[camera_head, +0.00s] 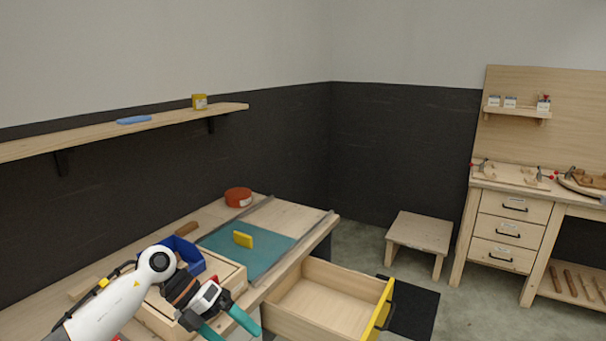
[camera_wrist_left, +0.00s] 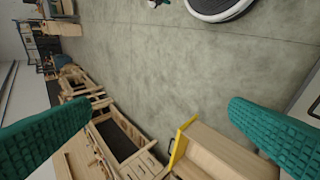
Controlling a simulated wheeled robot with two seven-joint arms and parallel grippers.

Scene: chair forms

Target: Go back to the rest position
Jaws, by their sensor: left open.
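My left gripper (camera_head: 229,326) reaches in from the lower left, over the front edge of the workbench and left of the pulled-out drawer. Its two green fingers stand apart with nothing between them. In the left wrist view the open fingers (camera_wrist_left: 160,128) frame bare floor and part of the drawer (camera_wrist_left: 220,150). My right gripper is in neither view.
The wooden drawer (camera_head: 322,298) with a yellow front stands open and looks empty. A green mat (camera_head: 270,242) with a yellow block (camera_head: 243,239), a blue bin (camera_head: 188,252) and a red round tin (camera_head: 238,197) are on the workbench. A stool (camera_head: 420,232) stands behind.

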